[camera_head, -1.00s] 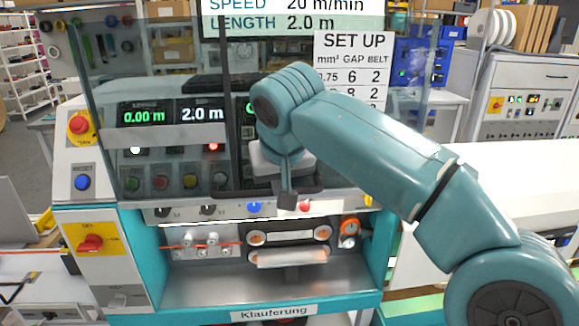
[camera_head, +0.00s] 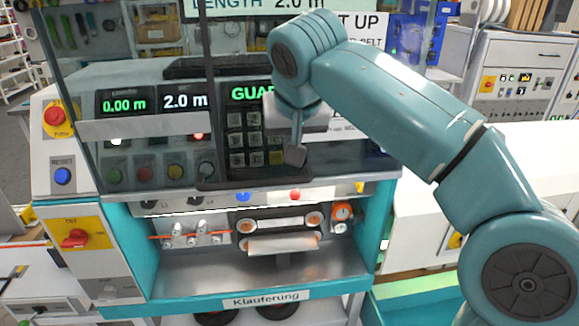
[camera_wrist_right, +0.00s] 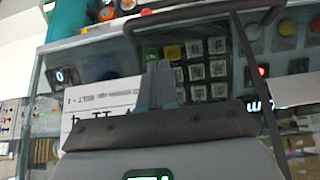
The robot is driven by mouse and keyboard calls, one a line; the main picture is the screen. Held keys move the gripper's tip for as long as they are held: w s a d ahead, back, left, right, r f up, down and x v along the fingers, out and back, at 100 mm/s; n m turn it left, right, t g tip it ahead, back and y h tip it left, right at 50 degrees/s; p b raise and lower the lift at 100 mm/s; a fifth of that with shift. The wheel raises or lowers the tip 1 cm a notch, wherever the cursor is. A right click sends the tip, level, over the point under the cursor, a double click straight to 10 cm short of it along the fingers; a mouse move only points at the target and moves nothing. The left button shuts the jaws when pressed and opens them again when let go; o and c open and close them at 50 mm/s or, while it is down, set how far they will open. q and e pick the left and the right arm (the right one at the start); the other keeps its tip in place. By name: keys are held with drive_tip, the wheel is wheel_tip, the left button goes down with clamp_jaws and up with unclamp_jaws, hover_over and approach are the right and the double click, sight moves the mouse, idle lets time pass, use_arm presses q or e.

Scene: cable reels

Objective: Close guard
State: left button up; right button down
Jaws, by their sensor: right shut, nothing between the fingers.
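The guard is a clear pane (camera_head: 85,95) with a dark vertical bar (camera_head: 207,150) in front of the control panel. In the head view my right gripper (camera_head: 296,152) is shut and empty, pointing down in front of the keypad, right of the bar. Contact with the pane cannot be told. In the right wrist view the shut fingers (camera_wrist_right: 160,84) point towards the keypad, and the dark guard bar (camera_wrist_right: 258,88) runs along the right. My left gripper is out of view.
A green display (camera_head: 251,93) behind the pane reads "GUAR", partly hidden by my right arm. A red emergency button (camera_head: 55,115) and blue reset button (camera_head: 62,176) are at the left. Rollers (camera_head: 278,223) sit in an open bay below. Paper sheets hang behind my arm.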

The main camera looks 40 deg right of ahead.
drive_tip(key=f, duration=0.6)
drive_tip(key=shift+w+d, duration=0.15)
drive_tip(key=shift+w, duration=0.2)
drive_tip(key=shift+s, duration=0.1)
wheel_tip(320, 180, down, 38)
drive_tip(key=b, duration=3.3)
drive_tip(key=shift+f, duration=0.15)
drive_tip(key=shift+s+f, duration=0.1)
